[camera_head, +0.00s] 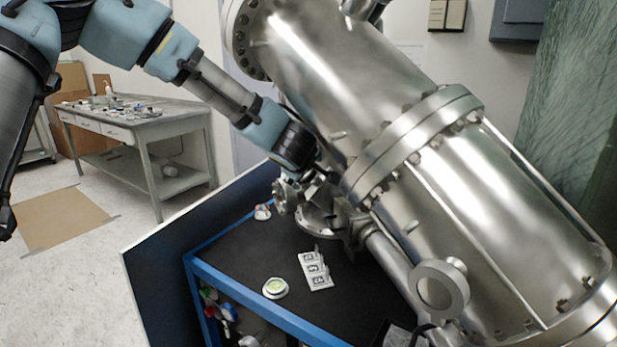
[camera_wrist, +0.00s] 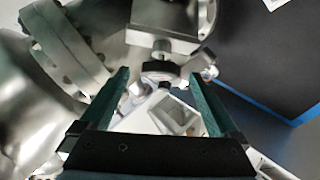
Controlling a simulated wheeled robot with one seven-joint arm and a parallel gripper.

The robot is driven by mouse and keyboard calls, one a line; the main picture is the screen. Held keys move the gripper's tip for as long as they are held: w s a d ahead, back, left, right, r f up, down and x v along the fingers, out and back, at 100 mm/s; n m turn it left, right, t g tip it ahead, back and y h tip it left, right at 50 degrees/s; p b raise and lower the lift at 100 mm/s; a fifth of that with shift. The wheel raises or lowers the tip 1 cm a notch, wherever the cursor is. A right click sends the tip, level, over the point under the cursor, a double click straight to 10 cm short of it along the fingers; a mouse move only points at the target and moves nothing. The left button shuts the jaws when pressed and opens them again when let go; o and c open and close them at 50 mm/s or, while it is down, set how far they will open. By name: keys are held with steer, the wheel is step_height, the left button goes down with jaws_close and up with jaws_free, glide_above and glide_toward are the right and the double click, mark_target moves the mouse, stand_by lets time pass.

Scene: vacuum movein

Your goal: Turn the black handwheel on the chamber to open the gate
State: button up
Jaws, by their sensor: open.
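The steel chamber (camera_head: 345,75) fills the right half of the head view, lying slanted. In the wrist view its flanged metal body (camera_wrist: 62,50) is at the left. A small round part with a dark rim, seemingly the black handwheel (camera_wrist: 160,67), shows at the top middle between my gripper's fingertips. My gripper (camera_wrist: 158,76) is open, with one finger on each side of that part; I cannot tell whether they touch it. In the head view my gripper is mostly hidden beside the chamber, and the handwheel cannot be made out there. I cannot tell the gate's state.
A black-topped table with a blue frame (camera_head: 235,262) stands below the chamber. On it are a white block with printed squares (camera_head: 314,268) and a small round greenish dish (camera_head: 274,287). A grey workbench (camera_head: 135,130) stands far left, with open floor before it.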

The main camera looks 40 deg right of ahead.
steer(key=shift+v, duration=1.85)
